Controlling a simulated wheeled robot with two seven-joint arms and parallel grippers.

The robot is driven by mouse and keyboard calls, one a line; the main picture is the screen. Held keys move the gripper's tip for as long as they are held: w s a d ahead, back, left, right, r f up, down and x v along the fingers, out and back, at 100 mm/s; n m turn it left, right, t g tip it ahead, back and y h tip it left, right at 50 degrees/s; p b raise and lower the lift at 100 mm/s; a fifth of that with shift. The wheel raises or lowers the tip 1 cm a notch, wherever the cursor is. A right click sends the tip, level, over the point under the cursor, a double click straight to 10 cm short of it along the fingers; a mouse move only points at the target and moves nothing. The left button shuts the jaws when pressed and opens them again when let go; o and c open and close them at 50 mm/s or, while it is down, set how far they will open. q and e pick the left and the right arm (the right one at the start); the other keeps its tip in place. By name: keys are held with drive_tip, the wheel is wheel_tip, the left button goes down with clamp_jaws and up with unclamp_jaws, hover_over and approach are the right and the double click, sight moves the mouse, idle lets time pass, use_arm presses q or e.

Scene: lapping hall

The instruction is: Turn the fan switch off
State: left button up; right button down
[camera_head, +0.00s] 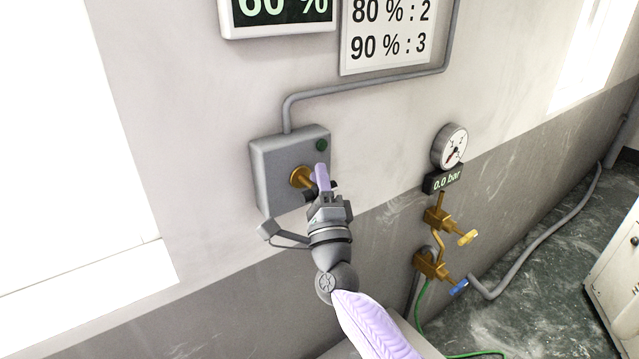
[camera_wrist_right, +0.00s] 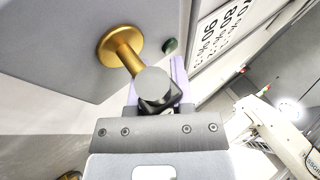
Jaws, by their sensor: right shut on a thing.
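The fan switch is a grey wall box (camera_head: 275,165) with a brass round base and stem (camera_head: 300,177) on its front. A small dark green lamp (camera_head: 321,145) sits at its upper right corner. My right gripper (camera_head: 323,188) is at the switch front, its lilac fingers shut on the switch handle. In the right wrist view the brass stem (camera_wrist_right: 128,60) ends in a grey round-ended handle (camera_wrist_right: 153,84) at the fingers. The fingers hide part of the handle, so its exact turn is hard to tell. My left gripper is not in view.
A percent display (camera_head: 275,14) and a printed sign (camera_head: 388,32) hang above. A grey conduit (camera_head: 365,84) runs up from the box. A pressure gauge (camera_head: 450,147) reading 0.0 bar and brass valves (camera_head: 432,264) are to the right. A white cabinet (camera_head: 617,265) stands far right.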

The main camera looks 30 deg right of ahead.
drive_tip(key=shift+f, duration=0.1)
drive_tip(key=c, duration=0.5)
unclamp_jaws()
drive_tip(key=b+v, duration=0.1)
drive_tip(key=v, duration=0.9)
drive_tip(key=shift+b, duration=0.4)
